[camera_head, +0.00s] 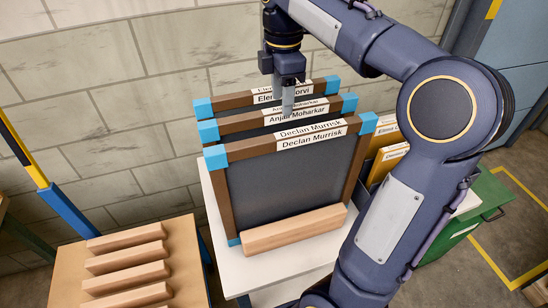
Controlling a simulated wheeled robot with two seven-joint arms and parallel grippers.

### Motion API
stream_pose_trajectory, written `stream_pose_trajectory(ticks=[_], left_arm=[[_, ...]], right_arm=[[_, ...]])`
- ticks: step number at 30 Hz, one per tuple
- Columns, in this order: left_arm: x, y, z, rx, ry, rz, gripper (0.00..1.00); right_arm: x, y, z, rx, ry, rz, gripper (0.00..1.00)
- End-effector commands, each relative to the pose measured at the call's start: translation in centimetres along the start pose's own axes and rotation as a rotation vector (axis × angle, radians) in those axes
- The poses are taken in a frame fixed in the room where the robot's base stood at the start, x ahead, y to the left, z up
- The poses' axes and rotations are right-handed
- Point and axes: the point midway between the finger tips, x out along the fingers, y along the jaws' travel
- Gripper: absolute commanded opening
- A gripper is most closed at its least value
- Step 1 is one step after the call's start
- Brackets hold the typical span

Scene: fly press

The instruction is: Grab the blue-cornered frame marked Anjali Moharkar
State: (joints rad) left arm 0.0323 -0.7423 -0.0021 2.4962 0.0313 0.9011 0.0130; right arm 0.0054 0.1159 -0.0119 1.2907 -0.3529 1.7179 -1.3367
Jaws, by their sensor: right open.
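Three brown wooden frames with blue corners stand upright one behind another on a white table. The middle one is the Anjali Moharkar frame (238,123); its label (305,113) is partly covered by my gripper, and most of its body is hidden by the front frame. The Declan Murrisk frame (257,147) stands in front, and the frame with a partly covered label ending in "orvi" (232,101) stands behind. My right gripper (288,108) is open and points down at the middle frame's top rail, beside its label. Contact cannot be told. My left gripper is out of view.
A wooden block (293,230) lies against the front frame's foot on the white table (240,270). A stand with several wooden bars (125,262) is at lower left. Yellow-framed pieces (388,158) stand to the right. A tiled wall (130,100) is behind.

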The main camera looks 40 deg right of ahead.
Motion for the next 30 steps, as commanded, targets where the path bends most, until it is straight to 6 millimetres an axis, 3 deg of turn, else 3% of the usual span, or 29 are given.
stream_pose_trajectory(ticks=[15,25,30], left_arm=[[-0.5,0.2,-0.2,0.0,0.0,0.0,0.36],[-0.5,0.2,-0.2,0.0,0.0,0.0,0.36],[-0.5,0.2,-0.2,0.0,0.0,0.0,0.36]], right_arm=[[6.6,-0.1,0.1,0.001,-0.001,-0.004,0.47],[7.5,-0.1,0.1,0.001,0.0,-0.001,0.47],[7.4,-0.1,0.1,0.001,0.0,-0.001,0.25]])
